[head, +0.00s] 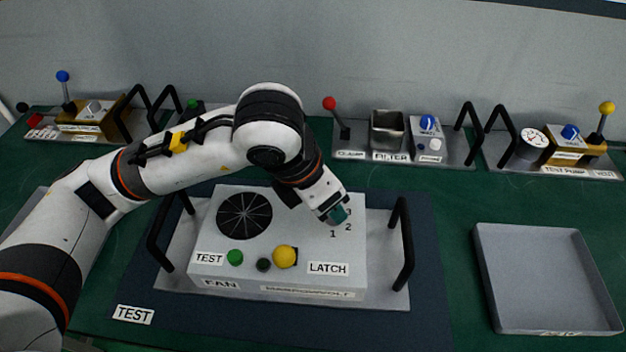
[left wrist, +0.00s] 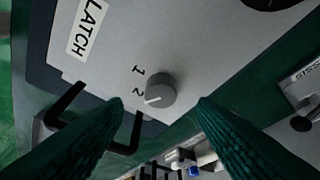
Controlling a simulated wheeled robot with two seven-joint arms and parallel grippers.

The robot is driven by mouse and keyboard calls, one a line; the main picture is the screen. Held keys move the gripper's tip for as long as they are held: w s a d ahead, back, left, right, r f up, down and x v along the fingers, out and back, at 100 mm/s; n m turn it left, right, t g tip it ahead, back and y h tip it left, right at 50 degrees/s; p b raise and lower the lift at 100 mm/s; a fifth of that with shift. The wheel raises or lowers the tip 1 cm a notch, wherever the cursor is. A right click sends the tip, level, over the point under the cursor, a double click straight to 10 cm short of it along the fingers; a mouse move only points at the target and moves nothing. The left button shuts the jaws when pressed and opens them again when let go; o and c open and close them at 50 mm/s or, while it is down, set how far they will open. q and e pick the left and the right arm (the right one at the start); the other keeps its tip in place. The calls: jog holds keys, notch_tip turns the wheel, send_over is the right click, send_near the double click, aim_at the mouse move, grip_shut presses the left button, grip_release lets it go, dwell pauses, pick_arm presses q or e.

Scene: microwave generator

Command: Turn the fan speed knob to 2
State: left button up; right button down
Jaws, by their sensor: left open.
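The fan unit (head: 215,268) is a light grey box with a round black grille, labelled FAN. Its speed knob (left wrist: 161,89) is a round grey knob in the left wrist view, with a white pointer mark aimed to the lower left, close to the printed 2. The 1 lies above the 2 there; I cannot make out the 3. My left gripper (head: 336,215) hangs over the knob and hides it in the head view. In the left wrist view the green fingers of my left gripper (left wrist: 160,106) are open, one on each side of the knob, with visible gaps. My right gripper is out of view.
A green button (head: 235,257), a dark button and a yellow knob (head: 285,256) sit at the unit's front. Black handles (head: 402,245) rise at both sides. An empty grey tray (head: 545,280) lies to the right. Other modules stand along the back wall.

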pick_arm(q)
jog(key=v, duration=0.8)
jog(key=shift+b, duration=0.45)
